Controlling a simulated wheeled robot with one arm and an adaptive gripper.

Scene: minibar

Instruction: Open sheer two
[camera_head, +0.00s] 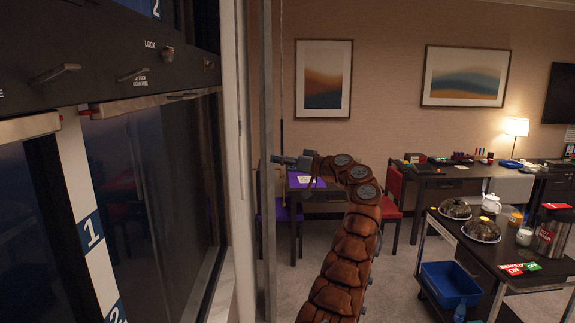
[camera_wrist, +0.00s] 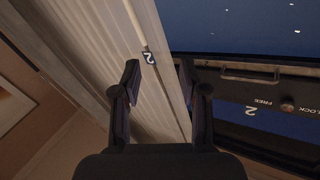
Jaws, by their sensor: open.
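A pale sheer curtain (camera_wrist: 158,95) hangs in folds beside the window in the wrist view. A thin wand (camera_wrist: 138,32) with a dark tag marked 2 (camera_wrist: 149,58) hangs against it. The sheer appears edge-on as a narrow pale strip (camera_head: 243,150) in the head view. My gripper (camera_head: 284,160) is to the right of that strip. In the wrist view my gripper (camera_wrist: 160,78) is open and empty, and the tag shows beyond and between its fingertips. I cannot tell the distance to the wand.
A dark window panel (camera_head: 130,65) with handles and a LOCK knob (camera_head: 168,53) is at left. It also shows inverted in the wrist view (camera_wrist: 262,98). A dark cart (camera_head: 520,262) with food stands at right. Chairs and a desk are behind my arm.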

